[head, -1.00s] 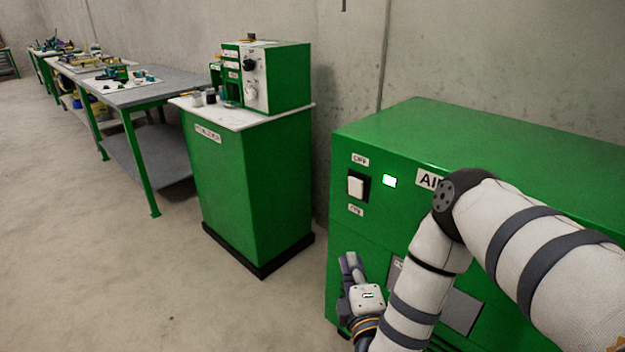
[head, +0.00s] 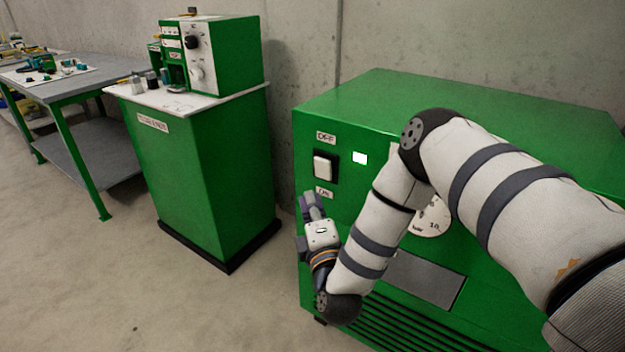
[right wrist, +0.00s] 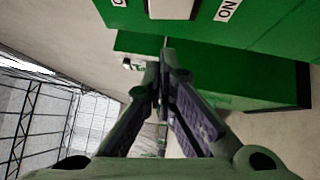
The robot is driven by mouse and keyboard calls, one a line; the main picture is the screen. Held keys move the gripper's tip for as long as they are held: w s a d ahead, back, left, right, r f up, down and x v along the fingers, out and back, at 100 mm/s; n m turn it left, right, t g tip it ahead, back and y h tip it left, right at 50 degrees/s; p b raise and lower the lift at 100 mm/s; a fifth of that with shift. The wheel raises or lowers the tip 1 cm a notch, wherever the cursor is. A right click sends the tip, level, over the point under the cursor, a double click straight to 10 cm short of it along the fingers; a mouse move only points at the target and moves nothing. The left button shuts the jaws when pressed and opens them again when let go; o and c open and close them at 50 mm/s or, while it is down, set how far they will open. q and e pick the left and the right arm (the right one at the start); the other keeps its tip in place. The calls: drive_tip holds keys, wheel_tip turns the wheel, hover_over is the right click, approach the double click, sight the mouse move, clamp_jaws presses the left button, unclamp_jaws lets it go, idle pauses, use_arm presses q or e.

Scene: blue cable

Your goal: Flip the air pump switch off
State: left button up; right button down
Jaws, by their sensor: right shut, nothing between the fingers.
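The air pump is the green cabinet (head: 385,100) at the right in the head view. Its white rocker switch (head: 323,167) sits on the front panel, with an OFF label above and an ON label below. A small indicator (head: 360,158) beside it glows. My right gripper (head: 311,202) is shut and empty, just below the switch and close to the ON label. In the right wrist view the closed fingers (right wrist: 165,60) point ahead, and part of the switch (right wrist: 170,9) shows at the top edge by the ON label. My left gripper is not in view.
A green cabinet with a white top (head: 190,103) and a dial device (head: 225,55) stands to the left. A grey workbench (head: 75,85) is behind it. The floor in front is clear. My right forearm covers part of the pump's gauge (head: 433,217).

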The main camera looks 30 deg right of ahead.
sight(316, 175)
drive_tip(key=shift+w+d+r, duration=0.3)
drive_tip(key=shift+w+d, duration=0.6)
drive_tip(key=shift+w, duration=0.05)
drive_tip(key=shift+w+d+r, duration=0.25)
drive_tip(key=shift+w+d, duration=0.6)
drive_tip(key=shift+w, duration=0.15)
drive_tip(key=shift+w+d+r, duration=0.3)
drive_tip(key=shift+w+d, duration=0.6)
drive_tip(key=shift+w, duration=0.05)
